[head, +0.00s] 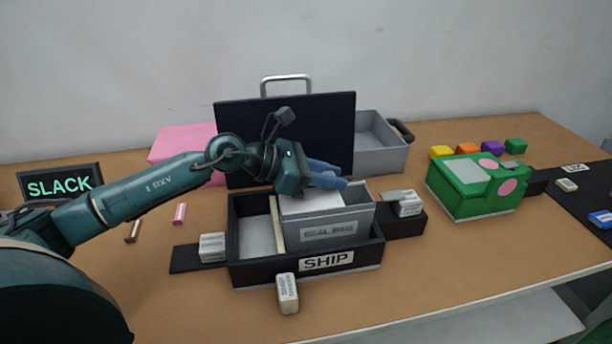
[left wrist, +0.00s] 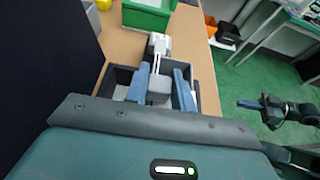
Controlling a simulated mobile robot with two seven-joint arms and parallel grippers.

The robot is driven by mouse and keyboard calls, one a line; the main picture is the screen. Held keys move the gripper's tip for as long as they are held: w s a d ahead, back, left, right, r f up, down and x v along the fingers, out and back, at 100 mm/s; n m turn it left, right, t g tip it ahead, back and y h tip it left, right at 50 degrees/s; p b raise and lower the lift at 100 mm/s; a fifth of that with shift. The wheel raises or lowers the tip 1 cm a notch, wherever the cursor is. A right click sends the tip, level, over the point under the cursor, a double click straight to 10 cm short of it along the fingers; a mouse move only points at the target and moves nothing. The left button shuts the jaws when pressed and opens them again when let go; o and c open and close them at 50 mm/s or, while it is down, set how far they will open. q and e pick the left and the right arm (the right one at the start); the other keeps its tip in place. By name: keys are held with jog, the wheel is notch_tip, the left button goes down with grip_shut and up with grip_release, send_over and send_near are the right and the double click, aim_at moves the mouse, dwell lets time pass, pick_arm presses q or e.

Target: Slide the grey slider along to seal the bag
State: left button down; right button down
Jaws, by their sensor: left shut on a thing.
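A grey bag box marked "SEAL BAG" (head: 328,231) stands upright in the right part of a black tray marked "SHIP" (head: 370,254). My left gripper (head: 336,176) reaches over the top of the bag from the left, its blue fingers level with the rim. In the left wrist view the two fingers of my left gripper (left wrist: 160,92) flank a grey block, the slider (left wrist: 159,86), and are shut on it. In the head view the fingers mostly hide the slider. My right gripper (left wrist: 250,104) shows at the right of the left wrist view, apart from the table; its opening is unclear.
A black upright panel (head: 230,140) stands close behind the tray. Small pale blocks stand left (head: 212,247), front (head: 288,293) and right (head: 409,204) of the bag. A green box (head: 465,208) is farther right. A "SLACK" sign (head: 60,184) is far left.

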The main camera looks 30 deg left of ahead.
aim_at(356, 185)
pick_arm(q)
jog(key=w+d+p, duration=0.1)
jog(key=w+d, duration=0.2)
jog(key=d, duration=0.1)
jog(key=shift+w, duration=0.2)
pick_arm(e)
jog(key=shift+w+a+r, duration=0.3)
jog(key=shift+w+r, duration=0.05)
jog(key=shift+r, duration=0.15)
pick_arm(q)
jog(key=c, duration=1.2)
grip_release()
jog(key=shift+d, duration=0.15)
jog(key=shift+o, duration=0.2)
pick_arm(e)
jog(key=shift+s+f, duration=0.1)
pick_arm(q)
jog(key=b+v, duration=0.3)
jog(key=v, duration=0.9)
jog(key=shift+s+a, duration=0.1)
jog(key=shift+a, duration=0.15)
jog(key=shift+s+a+r, duration=0.2)
jog(key=shift+s+r, duration=0.05)
pick_arm(e)
jog(key=shift+f, duration=0.65)
